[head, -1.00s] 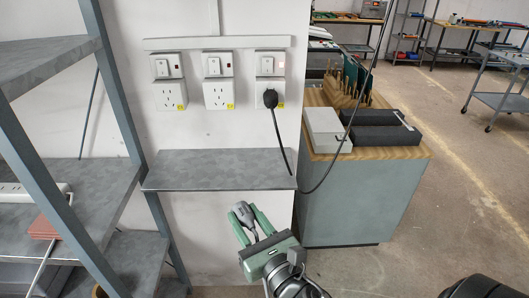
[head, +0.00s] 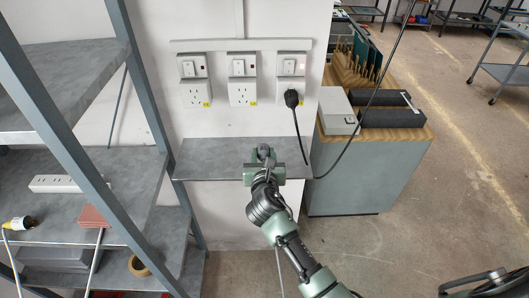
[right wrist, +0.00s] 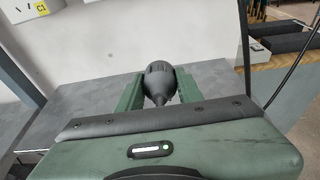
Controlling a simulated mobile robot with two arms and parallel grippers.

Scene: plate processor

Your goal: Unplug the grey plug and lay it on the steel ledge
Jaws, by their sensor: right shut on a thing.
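The grey plug (head: 264,151) is in my right gripper (head: 264,162), at the front part of the steel ledge (head: 212,158) under the sockets. In the right wrist view the plug (right wrist: 159,80) sits between the two green fingers (right wrist: 158,92), which are shut on it. The ledge (right wrist: 62,103) spreads out beneath and beyond it. I cannot tell whether the plug touches the ledge. A black plug (head: 291,98) with a black cord is in the right wall socket. The left (head: 195,95) and middle (head: 242,94) sockets are empty. My left gripper is not in view.
A shelf rack with a blue-grey post (head: 143,80) stands left of the ledge. The black cord (head: 345,150) hangs past the ledge's right end. A cabinet (head: 360,180) with a wooden top stands to the right. The ledge's left part is bare.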

